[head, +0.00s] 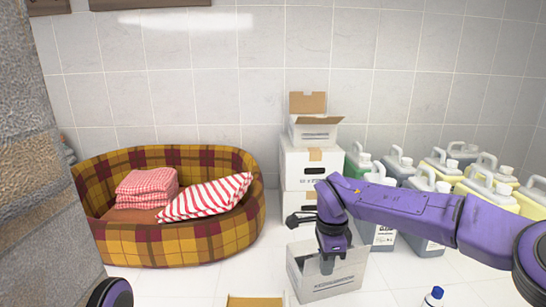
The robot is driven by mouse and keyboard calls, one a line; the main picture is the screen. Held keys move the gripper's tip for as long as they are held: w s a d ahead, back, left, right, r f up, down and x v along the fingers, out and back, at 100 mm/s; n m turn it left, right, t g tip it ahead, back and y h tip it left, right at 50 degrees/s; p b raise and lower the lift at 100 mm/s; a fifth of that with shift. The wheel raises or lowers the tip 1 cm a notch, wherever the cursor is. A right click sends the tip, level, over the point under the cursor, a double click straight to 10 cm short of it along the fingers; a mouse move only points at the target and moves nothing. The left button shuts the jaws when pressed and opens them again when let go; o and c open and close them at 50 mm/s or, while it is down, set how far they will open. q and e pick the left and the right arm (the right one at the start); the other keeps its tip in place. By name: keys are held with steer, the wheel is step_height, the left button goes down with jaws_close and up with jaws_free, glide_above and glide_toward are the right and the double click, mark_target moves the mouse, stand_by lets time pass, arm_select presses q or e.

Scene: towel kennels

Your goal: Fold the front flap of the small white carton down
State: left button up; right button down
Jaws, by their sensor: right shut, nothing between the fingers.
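A white carton (345,283) stands on the floor under my right gripper, open at the top. My right gripper (327,264) points down into its opening, shut and empty. The gripper and wrist hide part of the carton's rim; I cannot tell if they touch it. Another small white carton (312,133) sits on top of a stack, its brown back flap (307,102) upright and another flap sticking out to the right. I cannot tell which of the two is the task's carton. My left gripper is not in view.
White boxes (299,170) are stacked against the tiled wall. Several jugs (497,185) stand at the right. A plaid pet bed (180,247) with folded towels (147,184) and a striped cushion (205,197) is at the left. A brown cardboard piece (255,301) shows at the bottom edge.

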step_height(320, 180, up, 6)
steer(key=s, duration=0.3)
steer(key=shift+d, duration=0.35)
steer(key=shift+w, duration=0.1)
